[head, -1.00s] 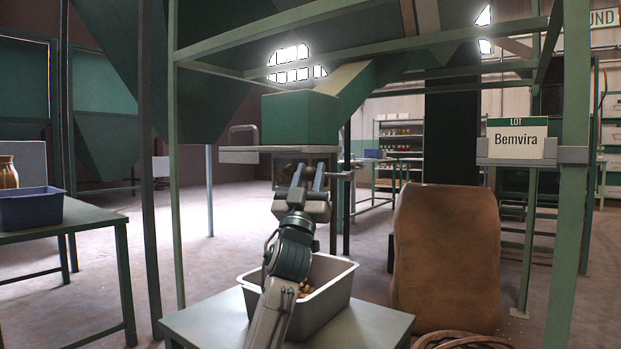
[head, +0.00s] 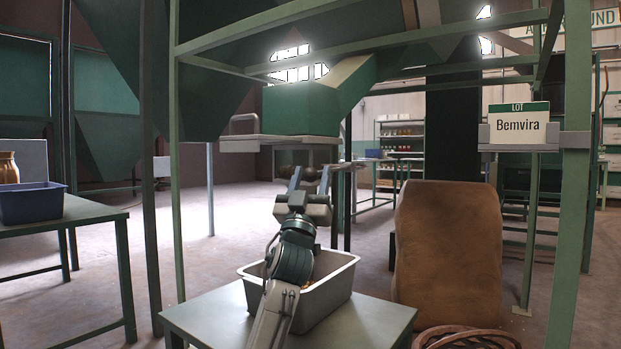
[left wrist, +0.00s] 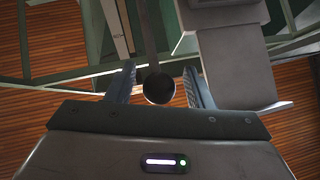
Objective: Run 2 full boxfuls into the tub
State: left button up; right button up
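The green hopper outlet (head: 300,110) ends above a grey plate (head: 255,143). A small dark box (head: 288,160) hangs under the plate, partly hidden by my gripper; its fill is hard to tell. The grey tub (head: 335,290) stands on the table below, with a few brown nuts just visible behind my arm. My left gripper (head: 310,178) is raised above the tub, under the plate. In the left wrist view, a black round knob (left wrist: 159,88) on a rod sits between the parted fingers (left wrist: 160,85), with gaps at both sides. My right gripper is out of view.
The green table (head: 365,325) carries the tub. A brown sack (head: 447,260) stands to its right, with a wicker basket (head: 465,338) in front. A Bemvira lot sign (head: 520,125) is on the frame. A blue bin (head: 32,204) is on the left table.

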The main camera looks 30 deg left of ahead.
pick_arm(q)
jog(key=shift+s+r, duration=0.1)
jog(key=v, duration=1.1)
jog(key=shift+r, duration=0.1)
dwell(0.4)
